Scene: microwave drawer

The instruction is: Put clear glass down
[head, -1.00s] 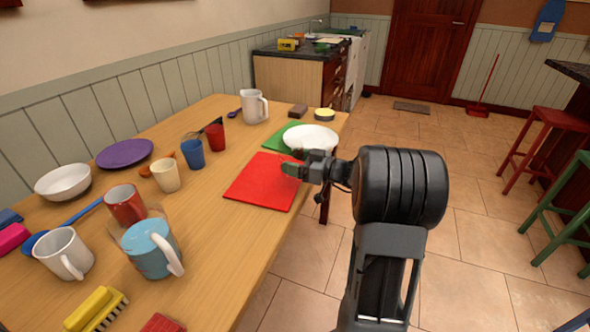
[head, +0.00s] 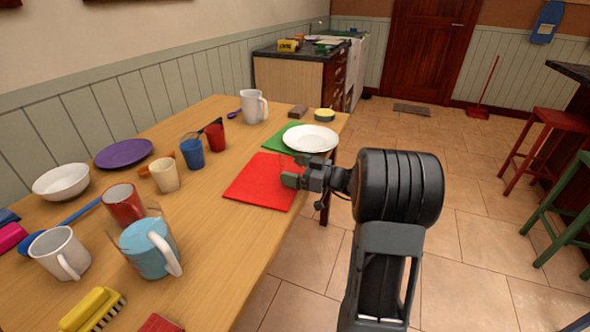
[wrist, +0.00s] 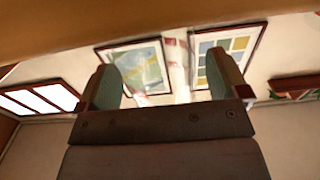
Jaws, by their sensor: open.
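My gripper (head: 292,176) is low over the red mat (head: 262,186) near the table's right edge. Its two fingers are apart, and both show in the wrist view (wrist: 163,82). A faint see-through shape with pale and reddish streaks, seemingly the clear glass (wrist: 176,62), shows between the fingers in the wrist view. In the head view the glass is too faint to outline clearly, and I cannot tell whether it touches the mat or the fingers.
A white plate (head: 310,138) lies on a green mat (head: 283,139) just behind the gripper. A red cup (head: 215,137), blue cup (head: 192,153) and cream cup (head: 165,175) stand to the left. A blue mug (head: 146,250) stands nearer. Bare wood (head: 215,235) lies between.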

